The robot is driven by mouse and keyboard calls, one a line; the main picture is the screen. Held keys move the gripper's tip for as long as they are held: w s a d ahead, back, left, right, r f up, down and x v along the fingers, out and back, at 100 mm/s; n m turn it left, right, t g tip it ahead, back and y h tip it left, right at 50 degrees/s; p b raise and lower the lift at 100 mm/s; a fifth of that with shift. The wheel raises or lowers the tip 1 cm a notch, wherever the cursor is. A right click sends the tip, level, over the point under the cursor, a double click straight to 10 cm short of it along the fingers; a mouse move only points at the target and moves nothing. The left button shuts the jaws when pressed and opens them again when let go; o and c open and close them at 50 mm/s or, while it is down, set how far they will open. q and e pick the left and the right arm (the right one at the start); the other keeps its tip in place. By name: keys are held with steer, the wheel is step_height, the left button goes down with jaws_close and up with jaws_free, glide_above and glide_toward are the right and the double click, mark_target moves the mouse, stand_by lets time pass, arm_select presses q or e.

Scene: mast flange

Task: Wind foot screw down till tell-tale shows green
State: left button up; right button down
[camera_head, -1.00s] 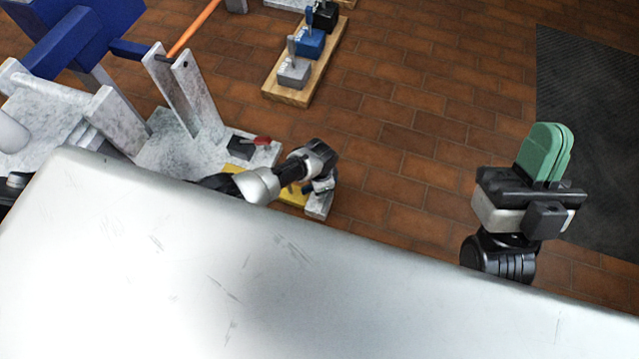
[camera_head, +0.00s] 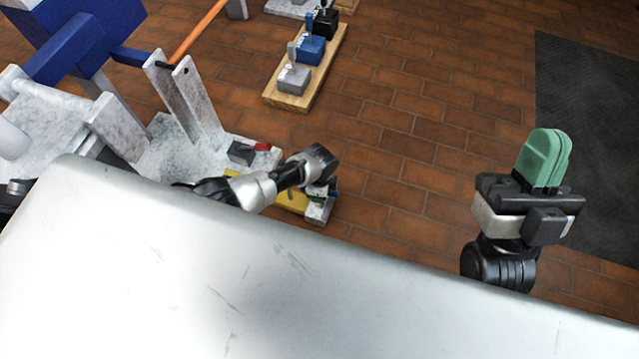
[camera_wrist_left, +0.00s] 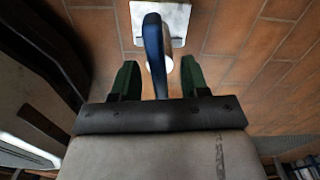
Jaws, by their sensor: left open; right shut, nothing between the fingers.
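In the head view my left gripper (camera_head: 322,188) is at the near corner of the pale frame base, pointing down, its fingers mostly hidden. In the left wrist view the left gripper (camera_wrist_left: 157,78) is open, its green fingers either side of a blue bar-like handle (camera_wrist_left: 154,45), with visible gaps. The handle stands over a pale square plate (camera_wrist_left: 175,22); it may be the foot screw's handle, and its thread is hidden. A dark block with a red piece (camera_head: 262,147) sits on the base; I cannot tell if it is the tell-tale. My right gripper (camera_head: 544,158) is shut and empty, far right.
The pale frame (camera_head: 200,105) with uprights and a blue body (camera_head: 75,40) stands at left. A wooden board (camera_head: 300,95) with several lever boxes lies behind. A yellow piece (camera_head: 292,203) is near the left hand. Brick floor and a dark mat (camera_head: 590,130) lie right.

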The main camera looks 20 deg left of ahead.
arm_select(q)
step_height(320, 180, up, 2)
steer(key=shift+r+p, duration=0.2)
steer(key=shift+p, duration=0.85)
steer(key=shift+r+p, duration=0.95)
arm_select(e)
steer(key=w+f+g+h, duration=0.4)
steer(key=w+f+g, duration=0.1)
steer(key=f+g, duration=0.5)
steer(key=shift+w+d+f+g, duration=0.15)
steer(key=shift+w+d+g, duration=0.1)
steer(key=shift+w+g, duration=0.15)
arm_select(q)
steer(key=shift+d, duration=0.1)
